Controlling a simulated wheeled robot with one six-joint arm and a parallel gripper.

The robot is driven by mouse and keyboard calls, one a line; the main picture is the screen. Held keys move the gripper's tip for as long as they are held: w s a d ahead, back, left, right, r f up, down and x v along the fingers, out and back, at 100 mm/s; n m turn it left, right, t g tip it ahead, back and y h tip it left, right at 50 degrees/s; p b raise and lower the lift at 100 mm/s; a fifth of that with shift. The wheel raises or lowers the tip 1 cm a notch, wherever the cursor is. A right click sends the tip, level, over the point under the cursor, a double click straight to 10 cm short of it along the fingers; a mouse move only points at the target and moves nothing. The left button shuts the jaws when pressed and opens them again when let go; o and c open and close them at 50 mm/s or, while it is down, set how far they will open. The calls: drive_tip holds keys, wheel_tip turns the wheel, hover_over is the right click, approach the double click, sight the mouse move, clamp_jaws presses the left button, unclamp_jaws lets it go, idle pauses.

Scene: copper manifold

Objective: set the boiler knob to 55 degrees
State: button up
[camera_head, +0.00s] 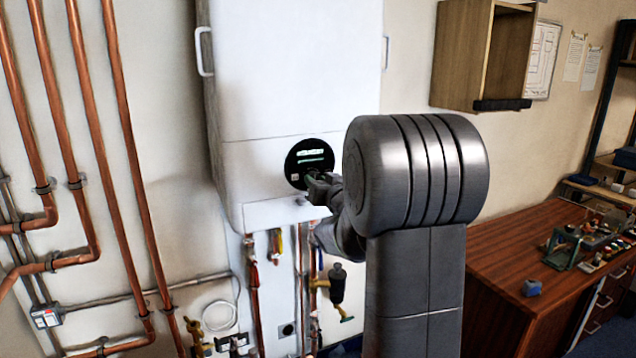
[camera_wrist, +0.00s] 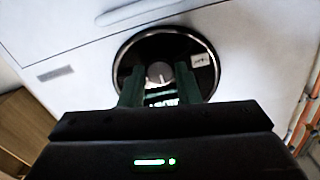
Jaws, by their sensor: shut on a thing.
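The white boiler (camera_head: 290,80) hangs on the wall in the head view. Its round black control panel (camera_head: 296,160) has a lit display, partly hidden by my gripper. In the wrist view the panel (camera_wrist: 203,50) faces me, and the grey knob (camera_wrist: 160,72) sits between my two green fingers. A pale mark shows on the knob; I cannot read a temperature. My gripper (camera_wrist: 159,80) is shut on the knob. In the head view my gripper (camera_head: 318,186) reaches the panel's lower right, and the knob is hidden there.
Copper pipes (camera_head: 88,130) run down the wall at left. Valves and pipes (camera_head: 338,285) hang below the boiler. A wooden wall cabinet (camera_head: 480,50) is at upper right, and a wooden workbench (camera_head: 500,270) with tools stands at right.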

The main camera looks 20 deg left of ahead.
drive_tip(key=o, duration=1)
drive_tip(key=shift+c, duration=0.2)
drive_tip(key=b+v, duration=0.2)
drive_tip(key=v, duration=1.1)
drive_tip(key=shift+s+d+b, duration=0.25)
drive_tip(key=shift+s+b, duration=0.05)
drive_tip(key=shift+b, duration=0.1)
drive_tip(key=shift+w+a, duration=0.1)
drive_tip(key=p+x, duration=0.2)
drive_tip(key=x, duration=1.1)
drive_tip(key=shift+w+a+p, duration=0.2)
drive_tip(key=shift+p, duration=0.2)
drive_tip(key=shift+s+d, duration=0.1)
drive_tip(key=shift+d, duration=0.05)
